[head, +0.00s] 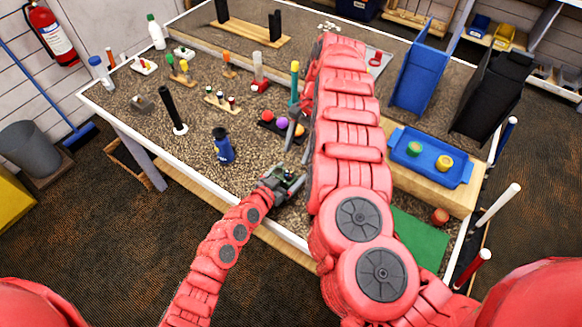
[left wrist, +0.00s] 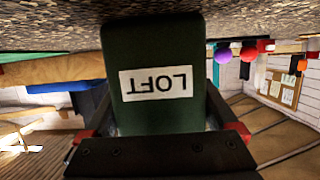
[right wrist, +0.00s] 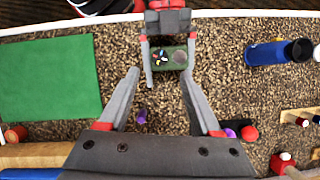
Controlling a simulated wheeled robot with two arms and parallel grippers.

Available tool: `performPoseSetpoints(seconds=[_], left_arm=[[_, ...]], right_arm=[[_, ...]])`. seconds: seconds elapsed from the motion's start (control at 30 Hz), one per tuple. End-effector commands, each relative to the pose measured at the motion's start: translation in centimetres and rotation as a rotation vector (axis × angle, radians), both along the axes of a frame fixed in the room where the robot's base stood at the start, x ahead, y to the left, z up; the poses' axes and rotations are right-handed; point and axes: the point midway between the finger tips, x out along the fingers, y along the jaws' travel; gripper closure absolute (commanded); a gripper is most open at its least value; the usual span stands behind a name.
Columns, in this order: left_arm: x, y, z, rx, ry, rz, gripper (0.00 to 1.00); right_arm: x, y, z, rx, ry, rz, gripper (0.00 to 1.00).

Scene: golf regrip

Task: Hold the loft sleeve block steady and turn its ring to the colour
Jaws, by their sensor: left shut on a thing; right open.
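The loft sleeve block (left wrist: 155,108) is dark green with a white LOFT label, upside down in the left wrist view. My left gripper (head: 285,182) is shut on it near the table's front edge. From above, in the right wrist view, the block (right wrist: 173,66) shows small coloured marks and a round grey-green part on top. I cannot tell which colour the ring points to. My right gripper (right wrist: 160,82) is open and empty, its fingers apart, above the table and away from the block; in the head view the right arm partly hides it.
A green mat (right wrist: 50,78) lies beside the block. A dark blue bottle (head: 222,146) stands left of it. A small purple piece (right wrist: 142,115) lies on the gravel-like tabletop between my right fingers. A blue tray (head: 408,163) sits at the right. Balls (head: 282,124) lie beyond my right fingers.

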Motion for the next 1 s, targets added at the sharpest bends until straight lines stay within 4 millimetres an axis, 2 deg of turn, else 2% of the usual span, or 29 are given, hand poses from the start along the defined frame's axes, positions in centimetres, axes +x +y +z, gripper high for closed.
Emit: performPoseSetpoints(seconds=[0.1, 0.3, 0.47, 0.73, 1.0], left_arm=[[0.0, 0.0, 0.0, 0.000, 0.000, 0.000, 0.74], [0.0, 0.0, 0.0, 0.000, 0.000, 0.000, 0.74], [0.0, 0.0, 0.0, -0.001, -0.001, 0.000, 0.74], [0.0, 0.0, 0.0, 0.000, 0.000, 0.000, 0.74], [0.0, 0.0, 0.0, 0.000, 0.000, 0.000, 0.74]], right_arm=[[-0.8, 0.7, -2.3, -0.001, 0.004, 0.002, 0.35], [-1.7, 1.5, -5.3, -0.001, 0.005, 0.002, 0.35], [-1.9, 1.8, -6.3, -0.001, 0.000, 0.001, 0.35], [-1.9, 1.9, -6.3, 0.000, 0.000, 0.001, 0.35], [-1.9, 1.9, -6.3, 0.000, 0.000, 0.001, 0.83]])
